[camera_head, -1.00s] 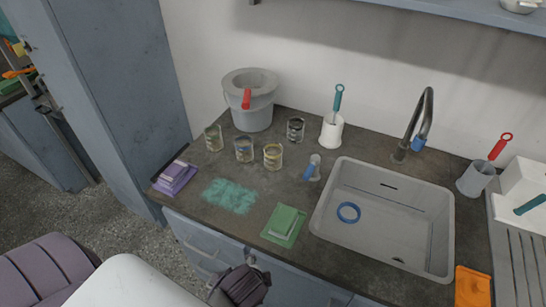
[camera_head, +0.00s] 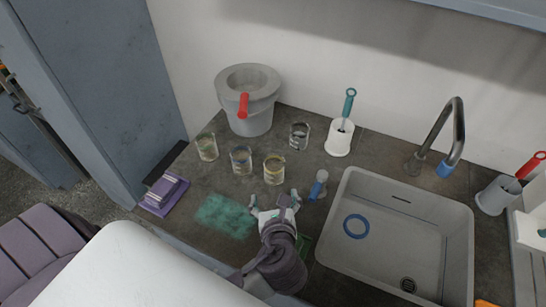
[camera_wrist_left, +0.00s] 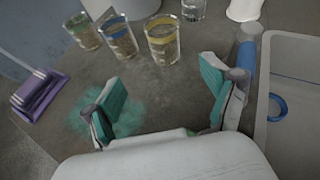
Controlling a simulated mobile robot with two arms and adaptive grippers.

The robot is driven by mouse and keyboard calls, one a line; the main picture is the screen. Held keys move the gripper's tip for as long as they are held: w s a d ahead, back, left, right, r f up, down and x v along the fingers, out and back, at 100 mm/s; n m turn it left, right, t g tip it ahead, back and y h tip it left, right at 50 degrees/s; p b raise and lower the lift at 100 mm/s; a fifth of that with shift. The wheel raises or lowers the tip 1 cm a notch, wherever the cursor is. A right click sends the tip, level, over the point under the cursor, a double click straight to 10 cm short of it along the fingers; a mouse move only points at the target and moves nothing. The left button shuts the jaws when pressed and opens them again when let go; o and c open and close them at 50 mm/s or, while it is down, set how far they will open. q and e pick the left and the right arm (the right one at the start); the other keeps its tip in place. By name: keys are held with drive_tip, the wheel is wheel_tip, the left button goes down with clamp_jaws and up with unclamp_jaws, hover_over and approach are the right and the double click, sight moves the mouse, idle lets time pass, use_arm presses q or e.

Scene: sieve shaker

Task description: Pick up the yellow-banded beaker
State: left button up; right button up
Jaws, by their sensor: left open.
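The yellow-banded beaker (camera_head: 274,171) stands upright on the dark counter, the rightmost of three banded beakers in front of the grey bucket. It looks clear, with a yellow band near its rim and a brownish coating below. It also shows in the left wrist view (camera_wrist_left: 163,44), beyond my fingers. My left gripper (camera_head: 274,201) is over the counter on the near side of this beaker, apart from it. In the left wrist view its teal-padded fingers (camera_wrist_left: 165,100) are spread with nothing between them. My right gripper is not in view.
A blue-banded beaker (camera_head: 241,161) and a green-banded beaker (camera_head: 206,148) stand left of it; a dark-banded beaker (camera_head: 299,137) stands behind right. The bucket (camera_head: 247,112) is behind. A small blue-and-grey item (camera_head: 319,186) and the sink (camera_head: 462,235) lie right.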

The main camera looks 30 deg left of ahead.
use_arm(q)
drive_tip(key=w+m, duration=0.1)
approach(273, 159)
drive_tip(key=shift+w+a+f+t, duration=0.15)
drive_tip(key=shift+w+f, duration=0.1)
drive_tip(key=shift+f, duration=0.3)
drive_tip(key=shift+w+a+f+t, duration=0.15)
drive_tip(key=shift+w+f, duration=0.15)
drive_tip(key=shift+f, duration=0.25)
drive_tip(key=shift+w+a+f, duration=0.1)
drive_tip(key=shift+w+a, duration=0.2)
drive_tip(key=shift+w, duration=0.1)
drive_tip(key=x, duration=0.3)
drive_tip(key=p+x, duration=0.1)
drive_tip(key=shift+w+a, duration=0.2)
drive_tip(key=shift+w, duration=0.15)
drive_tip(key=shift+s+r, duration=0.1)
drive_tip(key=shift+r, duration=0.15)
drive_tip(key=shift+c, duration=1)
drive_tip(key=c, duration=1.1)
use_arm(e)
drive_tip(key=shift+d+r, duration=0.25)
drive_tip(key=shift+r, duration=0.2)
